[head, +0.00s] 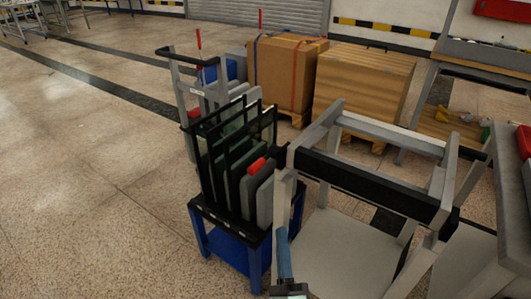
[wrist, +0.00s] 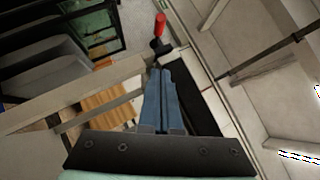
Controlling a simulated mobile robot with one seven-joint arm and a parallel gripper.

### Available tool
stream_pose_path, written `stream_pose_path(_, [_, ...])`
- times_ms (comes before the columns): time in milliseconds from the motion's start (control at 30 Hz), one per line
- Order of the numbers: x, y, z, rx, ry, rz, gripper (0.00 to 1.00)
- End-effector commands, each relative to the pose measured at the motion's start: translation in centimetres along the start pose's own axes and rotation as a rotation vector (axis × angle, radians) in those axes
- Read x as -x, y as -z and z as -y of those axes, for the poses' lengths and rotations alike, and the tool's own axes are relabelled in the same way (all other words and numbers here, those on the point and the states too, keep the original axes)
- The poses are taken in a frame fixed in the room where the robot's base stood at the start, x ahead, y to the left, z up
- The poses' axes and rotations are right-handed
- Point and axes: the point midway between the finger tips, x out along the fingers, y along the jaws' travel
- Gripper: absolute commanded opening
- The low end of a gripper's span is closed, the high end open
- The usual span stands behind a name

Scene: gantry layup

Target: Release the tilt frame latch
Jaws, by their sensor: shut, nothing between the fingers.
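The tilt frame (head: 368,183) is a grey frame with a thick black bar, standing at the right of the head view. A red-handled latch (head: 257,165) shows at the left end of that bar. In the wrist view the red latch handle (wrist: 159,27) sticks up from a dark mount beyond the fingertips. My gripper (head: 281,233) is at the bottom of the head view, below the latch. In the wrist view my gripper (wrist: 160,72) has its blue fingers together and empty, apart from the handle in the picture.
A blue-based rack (head: 232,243) with upright dark panels stands close left of the frame. A grey trolley (head: 172,75), a cardboard box (head: 285,70) and a wooden crate (head: 365,82) are behind. A workbench (head: 505,215) is at right. Floor at left is clear.

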Motion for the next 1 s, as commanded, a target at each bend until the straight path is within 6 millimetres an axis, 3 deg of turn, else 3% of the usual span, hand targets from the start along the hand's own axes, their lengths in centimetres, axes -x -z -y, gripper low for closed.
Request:
stream_pose_path(233, [1.3,-0.3,-0.4,-0.088,-0.021,0.005,0.0])
stream_pose_path(600, [1.0,-0.2,-0.4,-0.088,-0.019,0.006,0.0])
stream_pose_path(767, [-0.8,-0.3,-0.5,-0.088,-0.017,0.008,0.0])
stream_pose_path(1000, [-5.9,-0.3,-0.7,-0.087,-0.016,0.009,0.0])
